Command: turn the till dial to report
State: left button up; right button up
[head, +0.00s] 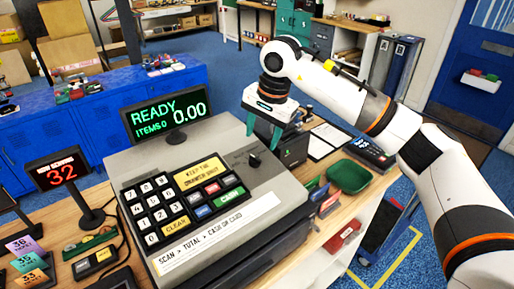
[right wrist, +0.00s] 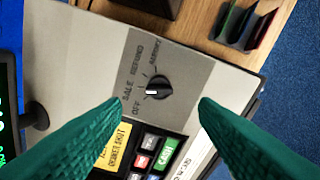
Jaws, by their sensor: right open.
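The till (head: 215,150) stands on the wooden counter, with a black dial (head: 254,160) on its grey top right of the keys. In the right wrist view the dial (right wrist: 160,88) sits among the labels OFF, SALE, REFUND and REPORT. Its white pointer mark faces left, towards the SALE and OFF side, away from REPORT; the exact setting is hard to tell. My right gripper (head: 263,137) is open above the dial. In the wrist view its green fingers (right wrist: 160,101) stand apart on either side of the dial, not touching it. My left gripper is not in view.
The till display (head: 166,115) reads READY, items 0, 0.00. A green tray (head: 348,177), a card terminal (head: 370,152) and a clipboard (head: 328,139) lie right of the till. A black box (head: 294,150) stands close behind the dial. A red number sign (head: 63,172) stands at left.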

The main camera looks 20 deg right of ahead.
aim_at(256, 157)
jog(key=p+x, duration=0.1)
jog(key=x, duration=0.4)
jog(key=shift+f+p, duration=0.3)
jog(key=shift+p, duration=0.1)
jog(key=shift+w+a+f, duration=0.15)
jog(key=shift+f, duration=0.45)
